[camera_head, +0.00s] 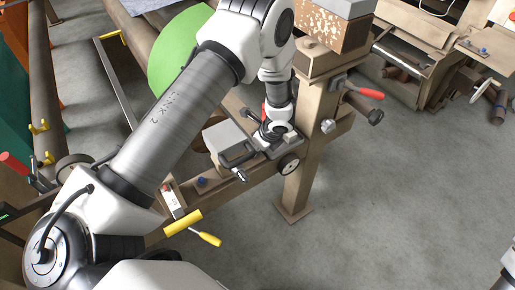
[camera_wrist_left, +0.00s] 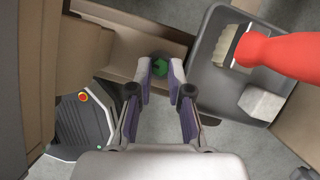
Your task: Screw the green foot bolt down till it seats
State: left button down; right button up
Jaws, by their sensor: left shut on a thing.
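The green foot bolt (camera_wrist_left: 160,67) shows in the left wrist view as a small green head at a brown metal beam (camera_wrist_left: 118,45). My left gripper (camera_wrist_left: 161,72) has its two fingertips on either side of the bolt and is shut on it. In the head view my left gripper (camera_head: 274,130) points down beside a brown post of the frame, and the green bolt is hidden there. How far the bolt is in cannot be told. My right gripper is not in view.
In the left wrist view a grey tray (camera_wrist_left: 207,75) and a red handle (camera_wrist_left: 275,55) lie close right of the fingers. A dark device (camera_wrist_left: 80,125) is at lower left.

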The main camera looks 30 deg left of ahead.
pick_arm(q)
jog(key=c, duration=1.1)
grip_release()
jog(key=v, duration=1.2)
jog(key=shift+a, duration=0.1)
